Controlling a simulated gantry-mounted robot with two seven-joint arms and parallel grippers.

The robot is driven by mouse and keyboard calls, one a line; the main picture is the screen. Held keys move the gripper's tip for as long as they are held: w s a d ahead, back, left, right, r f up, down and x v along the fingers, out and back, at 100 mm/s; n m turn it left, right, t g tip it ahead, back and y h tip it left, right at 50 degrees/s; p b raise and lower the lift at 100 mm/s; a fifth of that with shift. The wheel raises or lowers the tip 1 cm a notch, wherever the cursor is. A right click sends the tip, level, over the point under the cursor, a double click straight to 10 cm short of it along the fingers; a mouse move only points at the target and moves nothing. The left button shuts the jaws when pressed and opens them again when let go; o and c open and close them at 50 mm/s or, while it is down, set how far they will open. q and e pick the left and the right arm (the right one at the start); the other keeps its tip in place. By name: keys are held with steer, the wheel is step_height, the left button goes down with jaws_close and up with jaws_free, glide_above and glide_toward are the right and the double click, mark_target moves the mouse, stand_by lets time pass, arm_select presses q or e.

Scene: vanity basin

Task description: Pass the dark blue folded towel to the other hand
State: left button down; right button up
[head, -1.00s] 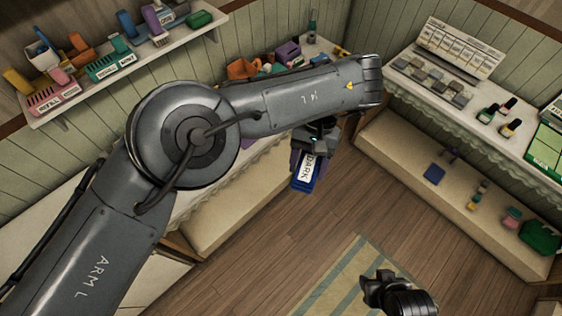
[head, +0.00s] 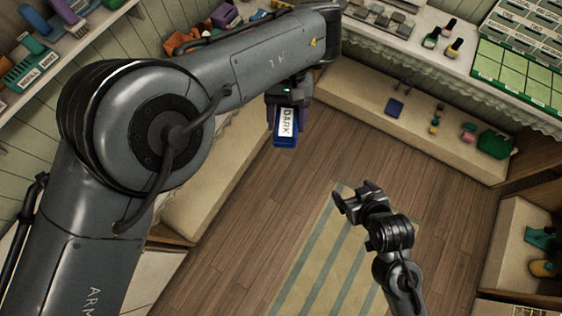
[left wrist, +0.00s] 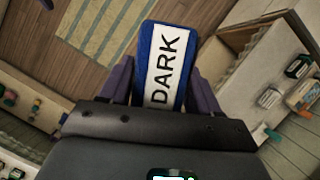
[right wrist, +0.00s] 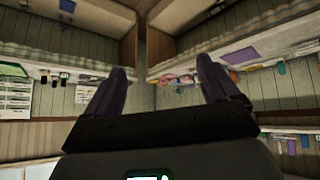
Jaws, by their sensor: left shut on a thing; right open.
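The dark blue folded towel (head: 285,141) has a white label reading DARK. It hangs below my left gripper (head: 286,112), which is shut on it, in the upper middle of the head view. In the left wrist view the towel (left wrist: 164,62) sticks out between the purple fingers of my left gripper (left wrist: 160,90). My right gripper (head: 345,200) is to the lower right of the towel in the head view, clearly apart from it. In the right wrist view the fingers of my right gripper (right wrist: 158,85) are spread with nothing between them.
Shelves with colored containers (head: 30,65) line the left wall. A counter at upper right holds bottles (head: 445,35) and green boxes (head: 510,70). A low ledge (head: 350,98) runs beneath it. Open wooden floor (head: 270,200) and a striped rug (head: 315,255) lie below.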

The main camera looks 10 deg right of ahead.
steer(key=w+a+r+m+t+h, duration=0.1)
steer(key=w+a+r+t, duration=0.2)
steer(key=w+t, duration=0.15)
steer(key=m+t+h, duration=0.3)
steer(key=m+t, duration=0.1)
steer(key=t, duration=0.1)
glide_toward(283, 141)
steer(key=w, duration=0.3)
steer(key=shift+w+d, duration=0.35)
steer(key=shift+w, duration=0.2)
steer(key=shift+w+d, duration=0.2)
steer(key=shift+w, duration=0.9)
steer(key=shift+w+d, duration=0.25)
steer(key=shift+w, duration=0.8)
steer(key=shift+w+d, duration=0.2)
steer(key=shift+w, duration=0.9)
